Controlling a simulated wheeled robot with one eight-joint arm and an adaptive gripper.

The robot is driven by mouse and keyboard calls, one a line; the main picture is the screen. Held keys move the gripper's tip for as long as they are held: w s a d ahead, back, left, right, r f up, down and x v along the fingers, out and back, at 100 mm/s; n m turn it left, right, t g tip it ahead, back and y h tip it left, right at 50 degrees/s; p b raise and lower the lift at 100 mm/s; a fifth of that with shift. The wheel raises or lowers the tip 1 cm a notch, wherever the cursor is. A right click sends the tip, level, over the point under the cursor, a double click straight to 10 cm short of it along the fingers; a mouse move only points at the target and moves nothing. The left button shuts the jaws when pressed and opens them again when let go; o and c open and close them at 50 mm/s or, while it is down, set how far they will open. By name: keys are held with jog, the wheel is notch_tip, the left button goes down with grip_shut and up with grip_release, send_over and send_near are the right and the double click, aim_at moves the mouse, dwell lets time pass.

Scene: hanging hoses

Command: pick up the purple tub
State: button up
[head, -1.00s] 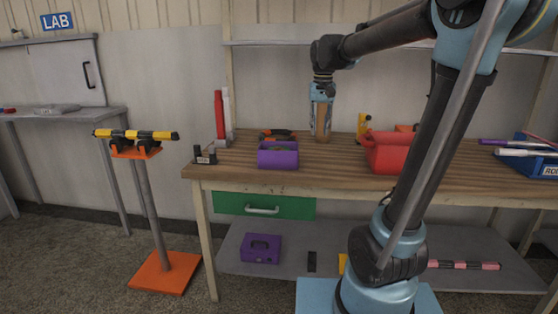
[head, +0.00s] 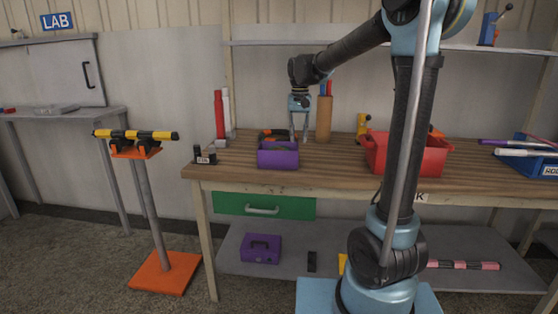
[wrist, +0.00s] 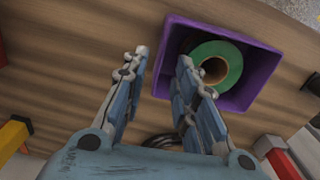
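The purple tub (head: 278,157) stands upright on the wooden bench top, left of its middle. In the wrist view the tub (wrist: 259,86) is seen from above, with a green ring-shaped roll (wrist: 228,53) inside it. My gripper (head: 298,140) points down just above and behind the tub's right side in the head view.
A brown cylinder (head: 324,118) stands right of my gripper, and a red bin (head: 420,158) is further right. Red and white tubes (head: 219,114) stand at the left. A small black block (head: 205,154) sits near the front left corner. Bare bench top (head: 330,170) lies between tub and bin.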

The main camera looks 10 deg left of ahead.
notch_tip(320, 180, down, 10)
jog(key=shift+w+r, duration=0.1)
jog(key=shift+r, duration=0.05)
dwell(0.5)
grip_shut()
